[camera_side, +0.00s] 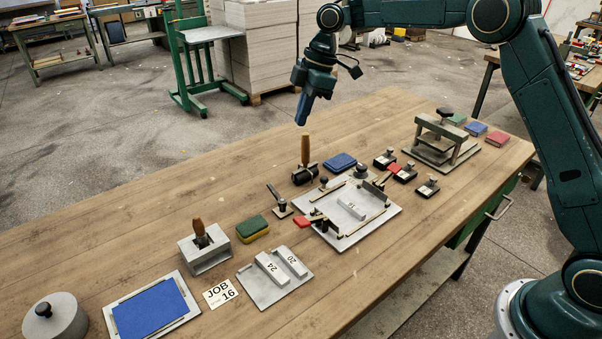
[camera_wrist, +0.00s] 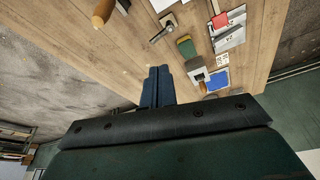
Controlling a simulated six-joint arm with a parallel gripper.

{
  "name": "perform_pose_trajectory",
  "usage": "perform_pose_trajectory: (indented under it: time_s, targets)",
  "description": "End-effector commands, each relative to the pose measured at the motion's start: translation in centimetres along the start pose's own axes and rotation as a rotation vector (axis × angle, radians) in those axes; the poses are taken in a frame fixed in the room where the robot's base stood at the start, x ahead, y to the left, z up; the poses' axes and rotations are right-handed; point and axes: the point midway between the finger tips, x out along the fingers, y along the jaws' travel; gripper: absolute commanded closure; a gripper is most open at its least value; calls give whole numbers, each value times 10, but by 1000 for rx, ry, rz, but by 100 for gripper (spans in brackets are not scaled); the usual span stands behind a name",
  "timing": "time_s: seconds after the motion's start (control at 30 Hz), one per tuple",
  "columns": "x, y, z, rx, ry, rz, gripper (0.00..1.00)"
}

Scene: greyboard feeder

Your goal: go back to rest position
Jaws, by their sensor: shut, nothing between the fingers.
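My gripper (camera_side: 302,122) hangs in the air above the far edge of the wooden workbench (camera_side: 190,236), pointing down. Its dark fingers are together with nothing between them, and they show side by side in the wrist view (camera_wrist: 158,72). In the side view its tip is just above the wooden handle of a black roller (camera_side: 305,175) in the picture; I cannot tell the exact gap, but the wrist view shows the handle (camera_wrist: 104,11) well off to the side of the fingers.
A grey plate fixture (camera_side: 385,222) with clamps fills the bench middle. A press (camera_side: 447,140), several stamps, coloured pads, a blue sheet on a tray (camera_side: 187,291), a tray with blocks 24 and 20 (camera_side: 270,297) and a round weight (camera_side: 55,318) stand around it. Bare wood lies along the far edge.

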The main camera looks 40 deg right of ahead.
Motion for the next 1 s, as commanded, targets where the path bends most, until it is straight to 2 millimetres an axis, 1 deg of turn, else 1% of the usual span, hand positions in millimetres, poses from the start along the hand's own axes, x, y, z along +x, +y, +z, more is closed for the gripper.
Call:
perform_pose_trajectory:
  time_s: [0.03,0.1,0.3,0.37,0.5,0.67,0.8,1.0]
  targets:
    - [-13,-8,-1,28,1,15,100]
    - [-27,-18,-2,73,2,32,100]
    - [-64,-50,1,202,5,81,100]
    - [-74,-60,2,239,7,96,100]
    - [-95,-86,8,328,12,130,100]
    - [-115,-117,16,429,21,171,100]
    - [-129,-146,26,516,29,206,100]
    - [-143,-187,43,641,46,257,100]
